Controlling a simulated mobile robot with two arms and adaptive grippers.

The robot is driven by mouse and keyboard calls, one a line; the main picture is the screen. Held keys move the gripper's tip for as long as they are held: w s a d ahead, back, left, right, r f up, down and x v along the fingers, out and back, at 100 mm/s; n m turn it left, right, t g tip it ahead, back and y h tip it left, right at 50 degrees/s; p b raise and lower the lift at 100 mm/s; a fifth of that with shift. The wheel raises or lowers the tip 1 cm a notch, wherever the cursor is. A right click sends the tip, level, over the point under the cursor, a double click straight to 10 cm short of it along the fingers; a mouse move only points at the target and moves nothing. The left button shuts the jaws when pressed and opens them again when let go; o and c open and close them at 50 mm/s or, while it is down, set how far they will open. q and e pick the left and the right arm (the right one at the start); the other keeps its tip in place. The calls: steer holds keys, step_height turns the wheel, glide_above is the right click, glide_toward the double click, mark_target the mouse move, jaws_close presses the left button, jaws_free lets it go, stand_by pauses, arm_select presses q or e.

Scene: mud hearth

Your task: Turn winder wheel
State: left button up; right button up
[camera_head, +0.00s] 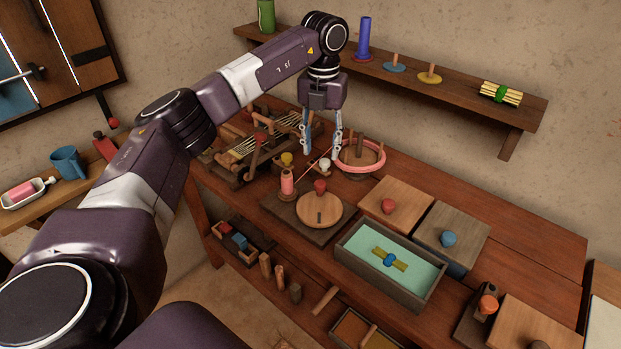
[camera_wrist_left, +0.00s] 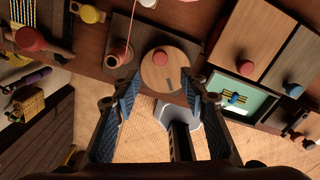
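The winder wheel is a round, light wooden disc (camera_head: 318,211) with a red knob (camera_head: 320,186) near its back edge and a dark slot in its face. It lies on a dark board (camera_head: 275,208) on the workbench. A spool with pink thread (camera_head: 287,184) stands upright beside it. My left gripper (camera_head: 321,152) points down, open and empty, behind the wheel in the head view and apart from the knob. In the left wrist view, the disc (camera_wrist_left: 172,76) and red knob (camera_wrist_left: 161,59) appear between the open fingers. My right gripper is in neither view.
A pink ring with pegs (camera_head: 360,157) sits close right of my left gripper. A small loom (camera_head: 255,150) stands to the left. A green-lined tray (camera_head: 390,262) and knobbed boxes (camera_head: 395,204) lie to the right. A wall shelf (camera_head: 450,90) runs behind.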

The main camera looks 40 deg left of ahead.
mark_target(319, 183)
arm_select(q)
step_height(319, 183, down, 3)
steer(key=m+b, duration=0.3)
steer(key=m, duration=0.2)
steer(key=shift+m, duration=0.4)
steer(key=shift+f+m+b, duration=0.2)
steer(key=shift+m+b, duration=0.1)
steer(key=shift+m, duration=0.4)
step_height(319, 183, down, 8)
steer(key=shift+r+p, duration=0.25)
steer(key=shift+p, duration=0.25)
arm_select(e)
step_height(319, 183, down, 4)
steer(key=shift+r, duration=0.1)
arm_select(q)
jaws_close()
steer(key=shift+s+a, duration=0.1)
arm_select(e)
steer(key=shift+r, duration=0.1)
